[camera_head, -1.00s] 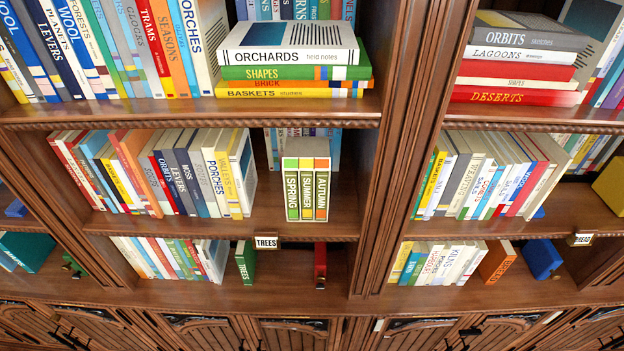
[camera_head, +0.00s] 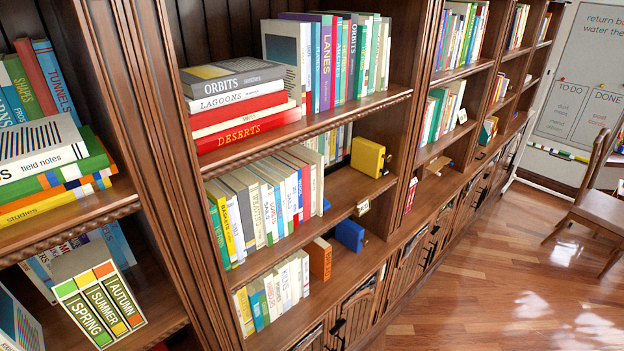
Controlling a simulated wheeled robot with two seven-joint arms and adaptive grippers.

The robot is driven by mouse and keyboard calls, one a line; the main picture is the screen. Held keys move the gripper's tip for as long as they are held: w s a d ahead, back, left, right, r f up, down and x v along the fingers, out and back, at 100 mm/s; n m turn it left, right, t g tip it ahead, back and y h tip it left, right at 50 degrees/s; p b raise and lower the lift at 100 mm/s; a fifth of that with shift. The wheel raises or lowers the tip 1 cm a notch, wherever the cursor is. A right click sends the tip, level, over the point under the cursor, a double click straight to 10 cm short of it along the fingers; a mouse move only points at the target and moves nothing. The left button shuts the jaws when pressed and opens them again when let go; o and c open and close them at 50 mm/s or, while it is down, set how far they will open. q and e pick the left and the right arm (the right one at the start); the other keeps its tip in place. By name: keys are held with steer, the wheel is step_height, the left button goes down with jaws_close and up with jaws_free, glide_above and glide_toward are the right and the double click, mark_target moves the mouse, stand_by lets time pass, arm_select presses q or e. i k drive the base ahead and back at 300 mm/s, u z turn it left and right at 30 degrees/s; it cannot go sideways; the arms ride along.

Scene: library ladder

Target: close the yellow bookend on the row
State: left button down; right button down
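The yellow bookend (camera_head: 369,157), a blocky yellow piece, stands near the right end of the middle shelf of the bay at picture centre. On the same shelf, to its left, is a row of upright books (camera_head: 262,205) with white, yellow, blue and red spines. Bare shelf board lies between the row's right end and the bookend, so the two are apart. A small bit of blue (camera_head: 326,204) shows at the row's right end; I cannot tell what it is. Neither of my grippers is in view.
A small label (camera_head: 362,208) is on the middle shelf's front edge. A wooden chair (camera_head: 596,205) stands at the right. The wood floor (camera_head: 490,280) before the shelves is clear.

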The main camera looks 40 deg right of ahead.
mark_target(368, 157)
steer(key=z, duration=1.9)
steer(key=k, duration=0.5)
steer(key=z, duration=0.55)
steer(key=i, duration=0.7)
steer(key=u, duration=0.4)
steer(key=i, duration=0.85)
steer(key=u, duration=0.8)
